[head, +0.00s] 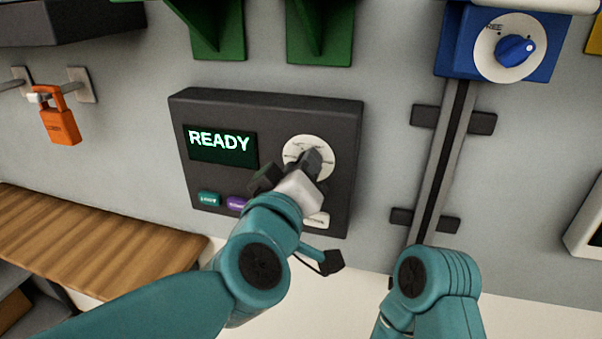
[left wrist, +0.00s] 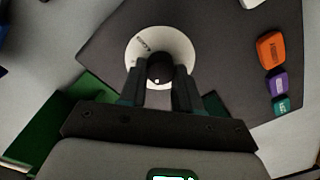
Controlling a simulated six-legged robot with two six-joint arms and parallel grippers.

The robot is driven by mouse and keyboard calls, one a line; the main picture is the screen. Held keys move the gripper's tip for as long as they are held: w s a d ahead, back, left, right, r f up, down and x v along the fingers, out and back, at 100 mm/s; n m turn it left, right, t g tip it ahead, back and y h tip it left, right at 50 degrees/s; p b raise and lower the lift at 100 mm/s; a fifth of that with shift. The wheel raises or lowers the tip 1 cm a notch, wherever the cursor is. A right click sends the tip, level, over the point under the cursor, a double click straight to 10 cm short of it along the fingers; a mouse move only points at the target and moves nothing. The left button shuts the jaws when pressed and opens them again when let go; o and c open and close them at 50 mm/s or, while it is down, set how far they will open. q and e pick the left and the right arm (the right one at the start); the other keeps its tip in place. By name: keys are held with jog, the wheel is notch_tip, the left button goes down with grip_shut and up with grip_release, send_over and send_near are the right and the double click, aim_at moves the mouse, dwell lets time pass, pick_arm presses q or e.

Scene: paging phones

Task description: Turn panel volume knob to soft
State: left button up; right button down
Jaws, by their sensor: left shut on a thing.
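The dark grey panel (head: 270,108) is on the wall, with a lit screen (head: 220,144) reading READY. Its white round dial plate (head: 322,144) is at the panel's right side. My left gripper (head: 306,164) reaches up over the dial and hides most of the knob in the head view. In the left wrist view, the dark knob (left wrist: 160,65) sits at the middle of the white dial (left wrist: 180,46), between the two fingers of my left gripper (left wrist: 160,82), which is shut on it. The dial's lettering is too small or covered to read. My right gripper is not visible.
Teal (head: 208,198) and purple (head: 236,203) buttons line the panel's lower edge; an orange button (left wrist: 271,49) shows in the wrist view. A blue box with a knob (head: 515,50) is at upper right. Green brackets (head: 318,45) are above. An orange padlock (head: 60,122) hangs left.

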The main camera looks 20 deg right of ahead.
pick_arm(q)
jog(key=shift+n, duration=0.4)
jog(key=o, duration=1.1)
jog(key=shift+c, duration=0.2)
jog(key=v, duration=1.6)
jog(key=shift+s+a, duration=0.15)
